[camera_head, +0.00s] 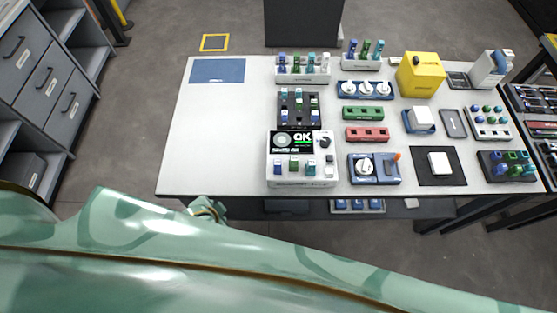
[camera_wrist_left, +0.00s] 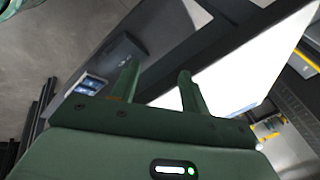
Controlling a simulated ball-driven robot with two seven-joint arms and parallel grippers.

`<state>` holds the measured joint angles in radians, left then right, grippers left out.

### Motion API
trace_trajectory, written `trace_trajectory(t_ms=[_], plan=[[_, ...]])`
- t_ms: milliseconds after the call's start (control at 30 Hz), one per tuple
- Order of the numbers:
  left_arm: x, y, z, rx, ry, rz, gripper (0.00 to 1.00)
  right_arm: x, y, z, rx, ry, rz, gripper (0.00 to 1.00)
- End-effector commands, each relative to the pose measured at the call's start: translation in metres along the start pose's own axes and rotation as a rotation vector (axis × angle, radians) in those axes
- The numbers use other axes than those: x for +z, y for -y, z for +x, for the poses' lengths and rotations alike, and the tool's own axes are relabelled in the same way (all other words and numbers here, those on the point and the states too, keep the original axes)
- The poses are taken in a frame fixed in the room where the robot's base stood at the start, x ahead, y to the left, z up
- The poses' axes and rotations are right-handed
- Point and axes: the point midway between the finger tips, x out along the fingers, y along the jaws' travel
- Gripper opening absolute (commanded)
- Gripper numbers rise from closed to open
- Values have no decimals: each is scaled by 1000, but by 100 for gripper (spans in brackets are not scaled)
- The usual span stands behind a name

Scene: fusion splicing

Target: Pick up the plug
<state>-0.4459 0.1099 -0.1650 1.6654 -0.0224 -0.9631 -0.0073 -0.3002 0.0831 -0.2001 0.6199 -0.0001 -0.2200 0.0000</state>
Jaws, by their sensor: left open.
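Several small plug-like pieces with blue, green and teal tops stand in a white rack (camera_head: 302,69) at the table's back and in a smaller white rack (camera_head: 361,62) beside it. More stand in a black block (camera_head: 299,110) and along the front of the white splicer unit (camera_head: 301,146) marked OK. I cannot tell which one is the plug. In the left wrist view my left gripper (camera_wrist_left: 157,70) is open, its two green fingers apart with nothing between them. It appears low, near the table's underside and edge. My right gripper is not seen.
The white table (camera_head: 220,140) is clear on its left half, except for a blue mat (camera_head: 217,70). A yellow box (camera_head: 420,74), red block (camera_head: 367,134) and green block (camera_head: 362,113) stand to the right. Grey drawers (camera_head: 40,80) stand at left. My green arm covers the lower foreground.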

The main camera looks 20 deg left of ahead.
Motion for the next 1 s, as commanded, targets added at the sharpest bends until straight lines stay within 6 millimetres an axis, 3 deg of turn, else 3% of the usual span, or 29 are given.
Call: trace_trajectory(t_ms=[167, 200, 267, 300, 367, 400, 433, 500, 533, 567, 633, 700, 733, 833, 900, 1000], plan=[[-93, 98, -112, -256, -169, 132, 45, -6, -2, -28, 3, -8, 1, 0], [-124, 124, -146, -353, -243, 184, 45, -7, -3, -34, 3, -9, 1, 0], [-176, 156, -200, -525, -390, 283, 45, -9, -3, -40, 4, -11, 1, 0], [-213, 171, -238, -650, -508, 368, 45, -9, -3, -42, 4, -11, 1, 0], [-270, 178, -296, -851, -712, 536, 45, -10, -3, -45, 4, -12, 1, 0], [-304, 170, -336, -994, -861, 687, 45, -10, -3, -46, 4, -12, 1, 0], [-325, 157, -360, -1089, -964, 809, 45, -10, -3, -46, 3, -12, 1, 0], [-353, 114, -396, -1271, -1170, 1122, 45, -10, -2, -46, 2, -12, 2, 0], [-359, 93, -403, -1334, -1244, 1270, 45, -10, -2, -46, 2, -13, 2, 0], [-361, 72, -405, -1383, -1312, 1427, 45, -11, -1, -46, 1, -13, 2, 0], [-352, 29, -387, -1443, -1428, 1830, 45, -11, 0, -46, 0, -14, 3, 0], [-330, 6, -347, -1410, -1474, 2257, 45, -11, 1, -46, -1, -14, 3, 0], [-319, 4, -326, 1353, 1453, -2414, 45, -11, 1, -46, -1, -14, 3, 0], [-276, 24, -259, 912, 1127, -2437, 45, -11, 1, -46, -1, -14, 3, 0], [-251, 52, -225, 678, 956, -2446, 45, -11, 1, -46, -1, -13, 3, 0], [-225, 87, -197, 453, 798, -2454, 45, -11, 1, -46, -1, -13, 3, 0]])
